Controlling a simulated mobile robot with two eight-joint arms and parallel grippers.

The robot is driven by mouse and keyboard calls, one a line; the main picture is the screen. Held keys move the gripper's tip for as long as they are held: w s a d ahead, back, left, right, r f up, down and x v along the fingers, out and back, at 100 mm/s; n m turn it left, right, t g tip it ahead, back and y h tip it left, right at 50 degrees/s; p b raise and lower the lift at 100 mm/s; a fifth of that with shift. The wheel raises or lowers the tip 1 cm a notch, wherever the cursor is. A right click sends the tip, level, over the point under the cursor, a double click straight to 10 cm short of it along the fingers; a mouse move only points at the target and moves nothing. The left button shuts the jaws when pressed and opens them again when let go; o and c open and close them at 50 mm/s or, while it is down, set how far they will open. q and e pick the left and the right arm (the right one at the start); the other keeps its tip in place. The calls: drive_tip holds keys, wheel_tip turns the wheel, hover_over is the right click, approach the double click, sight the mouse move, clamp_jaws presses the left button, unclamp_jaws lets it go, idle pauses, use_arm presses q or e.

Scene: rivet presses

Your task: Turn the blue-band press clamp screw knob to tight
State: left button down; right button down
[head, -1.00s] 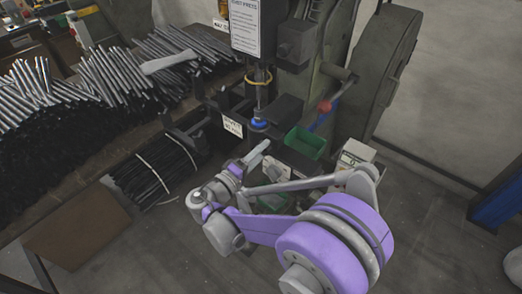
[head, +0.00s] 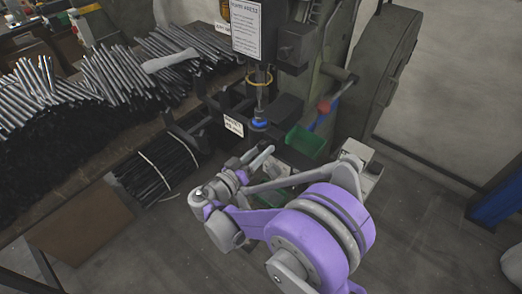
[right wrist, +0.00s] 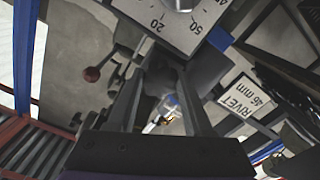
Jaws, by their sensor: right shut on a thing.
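The press (head: 292,50) stands at the upper middle of the head view, with a blue ring (head: 260,124) low on its spindle. My right gripper (head: 262,153) is just below and in front of that ring. In the right wrist view, the fingers of my right gripper (right wrist: 162,82) reach up and close on a dark knob (right wrist: 160,74), which appears to be the clamp screw knob. The fingers hide its sides, and no tightness mark on it is readable. My left gripper is not in view.
A green bin (head: 305,141) and a red-knobbed lever (head: 325,106) are right of the spindle. A dial (right wrist: 178,22) is close beyond the fingers. A rivet label (right wrist: 240,96) is to their right. Bundled rods (head: 157,168) lie to the left.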

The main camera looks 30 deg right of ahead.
drive_tip(key=shift+m, duration=1.2)
drive_tip(key=shift+c, duration=1.5)
unclamp_jaws()
drive_tip(key=v, duration=1)
drive_tip(key=shift+s+a+p, duration=0.15)
drive_tip(key=shift+a+p, duration=0.15)
drive_tip(key=shift+a, duration=0.05)
